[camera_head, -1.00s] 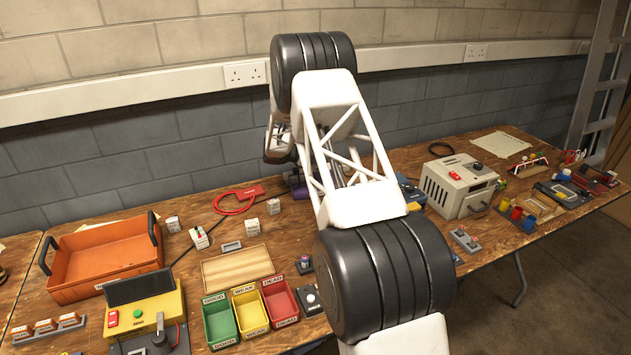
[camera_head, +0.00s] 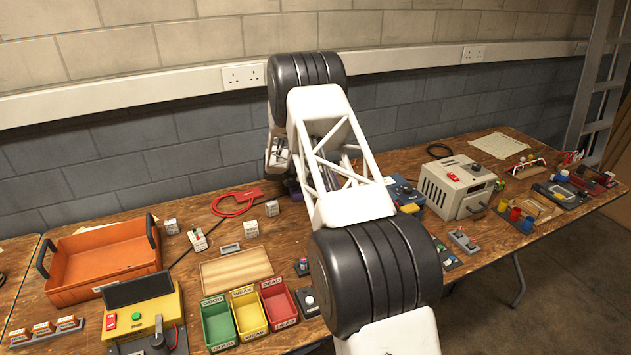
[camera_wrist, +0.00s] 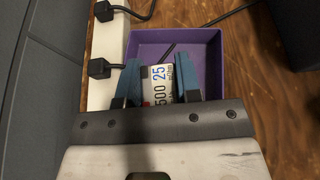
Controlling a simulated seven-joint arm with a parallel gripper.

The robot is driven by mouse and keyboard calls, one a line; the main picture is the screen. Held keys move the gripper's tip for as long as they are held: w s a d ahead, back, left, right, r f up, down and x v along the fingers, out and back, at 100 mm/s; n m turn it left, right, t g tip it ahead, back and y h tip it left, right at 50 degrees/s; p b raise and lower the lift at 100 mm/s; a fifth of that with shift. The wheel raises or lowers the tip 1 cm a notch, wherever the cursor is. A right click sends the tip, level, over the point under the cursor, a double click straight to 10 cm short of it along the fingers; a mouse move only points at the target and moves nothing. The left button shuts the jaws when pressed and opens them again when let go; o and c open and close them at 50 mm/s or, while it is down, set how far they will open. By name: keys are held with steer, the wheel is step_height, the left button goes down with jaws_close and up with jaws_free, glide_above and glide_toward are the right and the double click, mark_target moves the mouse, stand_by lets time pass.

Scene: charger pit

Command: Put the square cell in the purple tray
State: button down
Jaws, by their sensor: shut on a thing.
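In the wrist view my gripper (camera_wrist: 158,85) has its two blue fingers shut on a pale cell (camera_wrist: 159,78) with printed blue and dark lettering. The cell's full shape is partly hidden by the fingers and the gripper body. The purple tray (camera_wrist: 212,58) lies directly beneath the gripper, with its far and right walls in sight. The cell appears over or inside the tray; its height above the floor is unclear. A thin dark object shows beside the cell. In the head view my arm hides most of the tray and the fingertips.
A white power strip (camera_wrist: 106,45) with black plugs (camera_wrist: 100,68) runs along the tray's left side. In the head view, small white blocks (camera_head: 196,239), an orange crate (camera_head: 75,290) and green, yellow and red bins (camera_head: 218,325) stand left; a beige charger unit (camera_head: 455,188) stands right.

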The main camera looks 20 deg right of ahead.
steer(key=shift+f, duration=1.65)
steer(key=shift+f, duration=0.1)
steer(key=c, duration=0.8)
jaws_free()
steer(key=v, duration=1.2)
steer(key=shift+a, duration=0.1)
